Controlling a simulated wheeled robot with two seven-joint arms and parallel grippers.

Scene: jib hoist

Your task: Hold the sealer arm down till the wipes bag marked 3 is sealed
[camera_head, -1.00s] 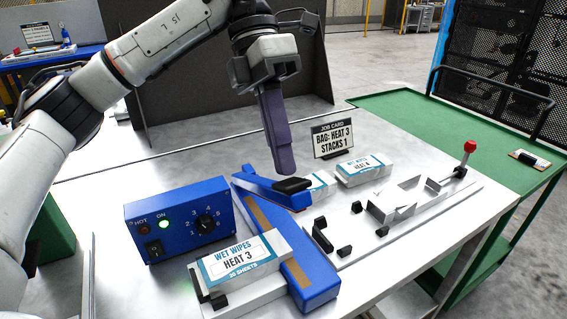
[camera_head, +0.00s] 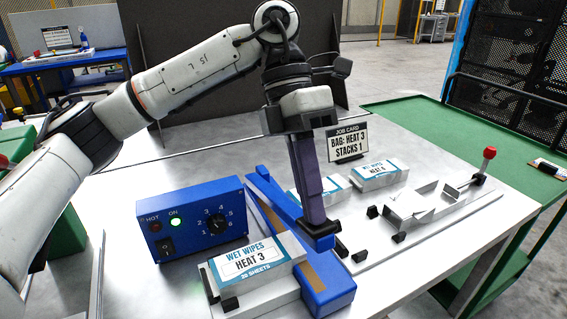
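The blue bag sealer (camera_head: 330,296) stands on the bench. The wipes bag marked HEAT 3 (camera_head: 252,262) lies on a grey stand at its left side, beside the sealing strip. My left gripper (camera_head: 317,222) points down, its purple fingers together, the tips at the black pad on the front end of the blue sealer arm (camera_head: 277,199). The arm is low over the base; I cannot tell whether it is fully closed. The blue control box (camera_head: 192,220) has its green ON lamp lit and the HOT lamp dim. The dial setting is unclear. My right gripper is out of view.
A job card (camera_head: 346,142) reads "BAG: HEAT 3, STACKS 1". A bag marked HEAT 4 (camera_head: 380,174) lies behind the sealer, with another partly hidden bag beside it. A metal fixture with a red knob (camera_head: 489,153) stands right. A green cart (camera_head: 430,113) adjoins the bench.

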